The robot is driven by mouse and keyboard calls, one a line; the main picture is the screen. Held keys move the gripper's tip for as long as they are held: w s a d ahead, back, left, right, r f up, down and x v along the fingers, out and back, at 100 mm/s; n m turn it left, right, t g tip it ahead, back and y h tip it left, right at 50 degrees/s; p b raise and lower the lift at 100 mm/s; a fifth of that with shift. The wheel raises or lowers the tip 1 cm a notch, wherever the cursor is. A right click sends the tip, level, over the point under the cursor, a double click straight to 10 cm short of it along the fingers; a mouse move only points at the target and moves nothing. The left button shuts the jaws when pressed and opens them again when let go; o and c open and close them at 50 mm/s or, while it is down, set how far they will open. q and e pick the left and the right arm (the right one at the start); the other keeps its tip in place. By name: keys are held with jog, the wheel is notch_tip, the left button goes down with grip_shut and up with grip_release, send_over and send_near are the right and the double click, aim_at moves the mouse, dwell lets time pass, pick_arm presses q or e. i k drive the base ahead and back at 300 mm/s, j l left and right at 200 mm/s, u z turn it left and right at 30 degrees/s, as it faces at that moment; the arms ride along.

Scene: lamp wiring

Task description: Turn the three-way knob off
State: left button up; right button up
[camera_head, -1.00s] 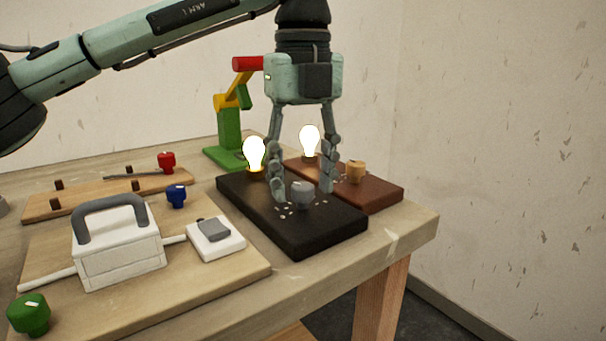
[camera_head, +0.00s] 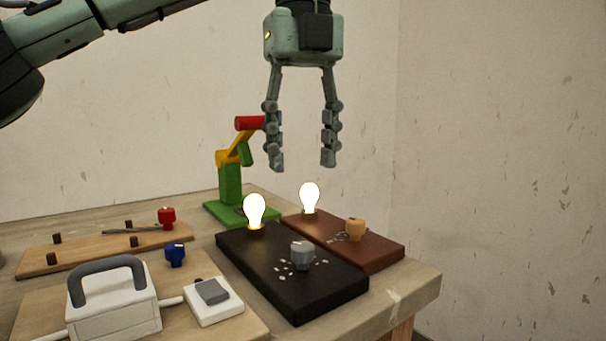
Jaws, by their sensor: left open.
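A grey knob (camera_head: 302,255) stands on a black board (camera_head: 305,297), with several white marks on the board around it. A lit bulb (camera_head: 255,210) stands at the back of the same board. An orange knob (camera_head: 355,229) stands on a brown board (camera_head: 385,252) behind, which also bears a lit bulb (camera_head: 309,197). I cannot tell for sure from the marks which knob is the three-way one. My left gripper (camera_head: 303,162) is open and empty, pointing down above the boards, clear of both knobs and bulbs. My right gripper is not in view.
A green, yellow and red toy-like arm (camera_head: 230,187) stands behind the boards. At the left are a red knob (camera_head: 167,217), a blue knob (camera_head: 175,255), a white box with a grey handle (camera_head: 112,305) and a white switch (camera_head: 214,302). The table's right edge is close to the boards.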

aim_at(355, 226)
jog(key=k, duration=1.5)
